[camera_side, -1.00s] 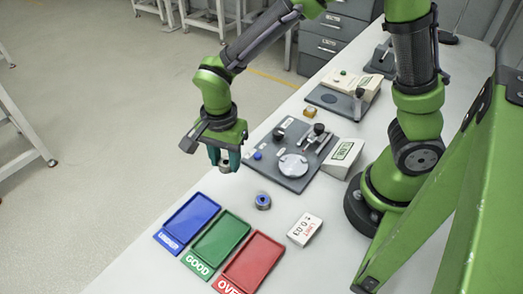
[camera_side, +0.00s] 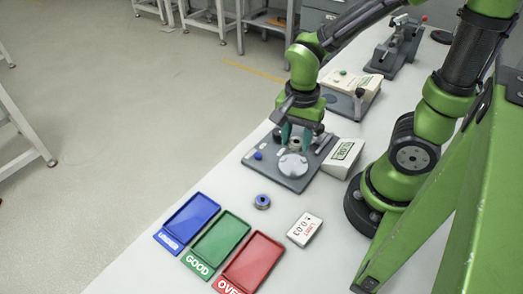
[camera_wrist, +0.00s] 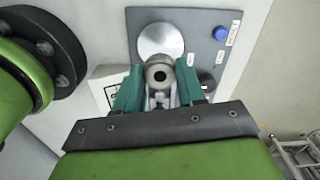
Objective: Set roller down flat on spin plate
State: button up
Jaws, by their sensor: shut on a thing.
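My gripper (camera_side: 296,141) is over the grey fixture plate and shut on the roller. The roller (camera_wrist: 157,73) is a metal ring-shaped piece with a dark centre hole, held between the teal fingers in the wrist view. In the side view the roller (camera_side: 295,143) is partly hidden by the fingers. The spin plate (camera_wrist: 160,38) is a silver disc on the grey fixture; it also shows in the side view (camera_side: 293,165). In the side view the roller appears above and behind the disc. I cannot tell the exact gap between them.
A blue knob (camera_side: 258,155) stands on the fixture plate (camera_side: 297,184). A display box (camera_side: 343,155) is to its right. A blue-centred ring (camera_side: 262,201), a limit card (camera_side: 304,229) and blue (camera_side: 188,221), green (camera_side: 218,244) and red (camera_side: 252,263) trays lie nearer the camera.

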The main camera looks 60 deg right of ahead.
aim_at(293, 165)
notch_tip(293, 165, down, 6)
jog(key=shift+r, duration=0.1)
jog(key=o, duration=1.1)
jog(key=shift+r, duration=0.1)
notch_tip(293, 165, up, 12)
jog(key=shift+f, duration=0.1)
jog(key=shift+w+a+r+n+t, duration=0.1)
jog(key=shift+r+n+t, duration=0.2)
jog(key=shift+r+n, duration=0.2)
jog(key=shift+w+a+r+n+t+y, duration=0.15)
jog(key=shift+r+n+t+y, duration=0.2)
jog(key=shift+r+n+t, duration=1.2)
jog(key=shift+w+a+r+n+t+y, duration=0.25)
jog(key=shift+r+n+t, duration=0.65)
jog(key=shift+n, duration=1.15)
jog(key=shift+w+a+r+n+t+y, duration=0.1)
jog(key=shift+r+n+t+y, duration=0.3)
jog(key=shift+r+n+t, duration=0.9)
jog(key=shift+r+n+g, duration=0.3)
jog(key=shift+n+g, duration=0.15)
jog(key=shift+n, duration=0.05)
